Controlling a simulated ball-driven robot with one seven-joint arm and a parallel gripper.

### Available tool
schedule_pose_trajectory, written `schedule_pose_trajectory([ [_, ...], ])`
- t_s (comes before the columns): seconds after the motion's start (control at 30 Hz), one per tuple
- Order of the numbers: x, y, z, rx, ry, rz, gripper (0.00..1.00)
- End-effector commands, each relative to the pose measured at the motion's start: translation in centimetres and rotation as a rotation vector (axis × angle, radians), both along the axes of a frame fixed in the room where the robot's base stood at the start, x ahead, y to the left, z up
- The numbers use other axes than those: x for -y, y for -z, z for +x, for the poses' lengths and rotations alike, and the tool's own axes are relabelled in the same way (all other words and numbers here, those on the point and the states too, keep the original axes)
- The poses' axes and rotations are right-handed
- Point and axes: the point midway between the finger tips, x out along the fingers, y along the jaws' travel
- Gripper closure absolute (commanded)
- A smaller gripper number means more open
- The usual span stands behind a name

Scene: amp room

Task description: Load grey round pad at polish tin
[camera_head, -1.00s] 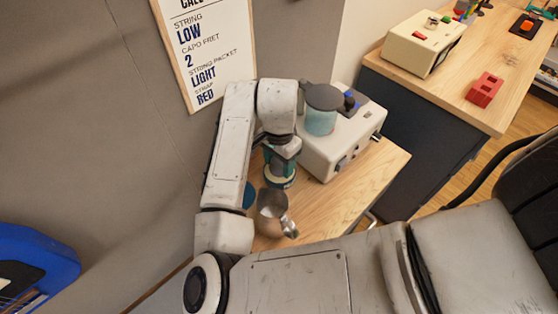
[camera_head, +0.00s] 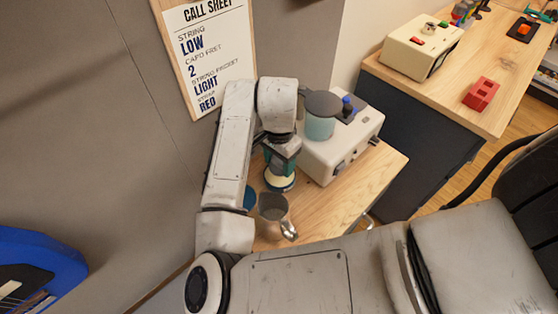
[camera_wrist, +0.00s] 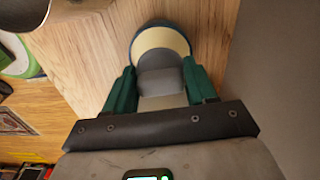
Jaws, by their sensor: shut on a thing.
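My gripper (camera_wrist: 160,90) has dark green fingers and is shut on a grey rounded pad (camera_wrist: 159,80) in the wrist view. Just beyond the pad is the polish tin (camera_wrist: 160,40), a round tin with a cream top and dark blue rim, on the wooden surface. In the head view my gripper (camera_head: 281,160) points down over the tin (camera_head: 280,181), and the pad is hidden there. The pad overlaps the cream top in the wrist view; I cannot tell whether they touch.
A shiny metal cup (camera_head: 273,207) stands close in front of the tin. A blue round thing (camera_head: 249,197) is partly hidden behind my arm. A pale box-shaped machine (camera_head: 340,150) with a lidded teal jar (camera_head: 320,120) stands just right. The bench's right front (camera_head: 350,195) is clear.

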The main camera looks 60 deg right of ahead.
Motion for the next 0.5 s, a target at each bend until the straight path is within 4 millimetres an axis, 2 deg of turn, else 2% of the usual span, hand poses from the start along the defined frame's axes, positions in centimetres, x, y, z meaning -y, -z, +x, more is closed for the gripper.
schedule_pose_trajectory([
  [0.03, 0.0, -0.7, 0.0, 0.000, 0.000, -0.001, 0.68],
  [0.5, 0.0, -4.1, 0.0, 0.000, 0.001, -0.001, 0.68],
])
